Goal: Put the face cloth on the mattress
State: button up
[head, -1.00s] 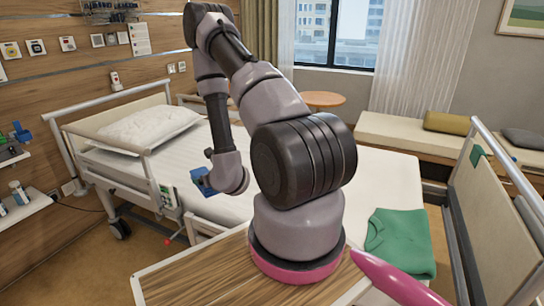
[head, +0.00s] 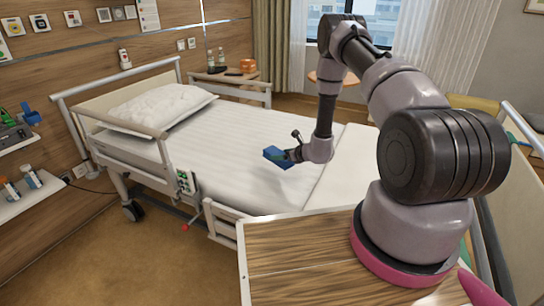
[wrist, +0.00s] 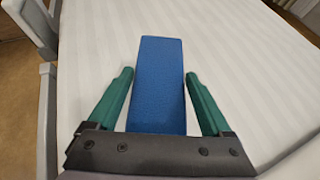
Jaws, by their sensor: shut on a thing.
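The face cloth looks like a flat blue folded block (head: 274,155); it also fills the middle of the wrist view (wrist: 159,85). My gripper (head: 285,157) is shut on it, with a green finger along each side in the wrist view (wrist: 159,76). The cloth sticks out past the fingertips. The white striped mattress (head: 205,145) lies below and around it. The cloth is over the mattress's middle, towards the near side. I cannot tell whether it touches the sheet.
A white pillow (head: 160,106) lies at the bed's head. A side rail (head: 135,135) and a control panel (head: 185,182) line the near side. A bedside table (head: 225,77) holds bottles and an orange box. The mattress between pillow and gripper is clear.

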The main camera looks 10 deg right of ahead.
jog(key=shift+a+f, duration=0.15)
jog(key=shift+f, duration=3.4)
jog(key=shift+f, duration=0.15)
jog(key=o, duration=1.1)
